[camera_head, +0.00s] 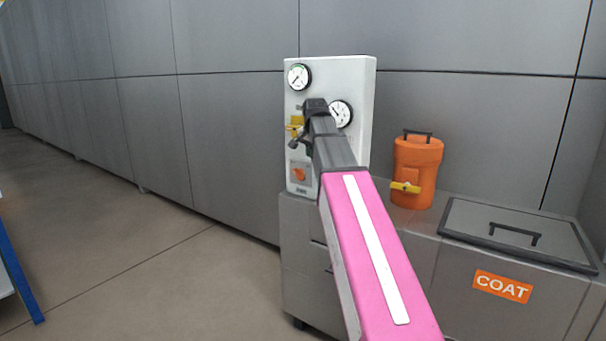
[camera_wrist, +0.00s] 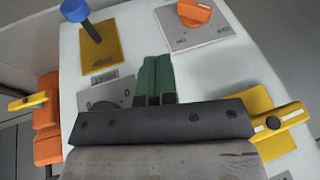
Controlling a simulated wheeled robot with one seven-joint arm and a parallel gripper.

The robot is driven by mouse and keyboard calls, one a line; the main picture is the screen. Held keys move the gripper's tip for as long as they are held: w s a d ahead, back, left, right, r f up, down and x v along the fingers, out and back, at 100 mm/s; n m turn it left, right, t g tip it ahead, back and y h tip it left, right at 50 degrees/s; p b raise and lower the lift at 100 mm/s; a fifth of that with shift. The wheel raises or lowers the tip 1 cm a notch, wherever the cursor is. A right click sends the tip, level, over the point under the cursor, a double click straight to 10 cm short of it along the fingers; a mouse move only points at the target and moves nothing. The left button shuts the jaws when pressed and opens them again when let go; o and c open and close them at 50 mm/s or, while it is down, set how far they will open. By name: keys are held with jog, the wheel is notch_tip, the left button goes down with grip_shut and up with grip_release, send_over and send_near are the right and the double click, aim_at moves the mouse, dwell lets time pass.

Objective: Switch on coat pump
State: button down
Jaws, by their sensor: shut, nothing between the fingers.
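The white control panel (camera_head: 356,85) stands upright on a grey cabinet and fills much of the wrist view (camera_wrist: 220,72). An orange rotary knob (camera_wrist: 194,13) sits on a pale plate, and it also shows low on the panel in the head view (camera_head: 299,174). A blue-capped lever (camera_wrist: 76,10) stands on a yellow plate. A yellow valve handle (camera_wrist: 277,123) is at right in the wrist view. My gripper (camera_wrist: 156,62) has its green fingers together and empty, in front of the panel between lever and knob. Contact with the panel cannot be told.
Two round gauges (camera_head: 299,76) are on the panel, one partly behind my arm. An orange container with a yellow tap (camera_head: 416,172) stands right of the panel. A lidded grey bin labelled COAT (camera_head: 502,286) is at right.

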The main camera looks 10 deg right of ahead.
jog(key=shift+w+r, duration=0.2)
jog(key=shift+r, duration=0.5)
jog(key=shift+f, duration=0.1)
send_near(299, 174)
jog(key=d+f, duration=0.2)
jog(key=f, duration=0.1)
jog(key=s+d+f, duration=0.1)
jog(key=f, duration=0.1)
jog(key=shift+d, duration=0.3)
jog(key=shift+w+a+f, duration=0.4)
jog(key=shift+w+f, duration=0.05)
jog(key=shift+f, duration=0.15)
jog(key=shift+w+a+f, duration=0.35)
jog(key=shift+w+f, duration=0.1)
jog(key=shift+f, duration=0.1)
jog(key=shift+w+a+f, duration=0.2)
jog(key=shift+a+f, duration=0.1)
jog(key=shift+f, duration=0.05)
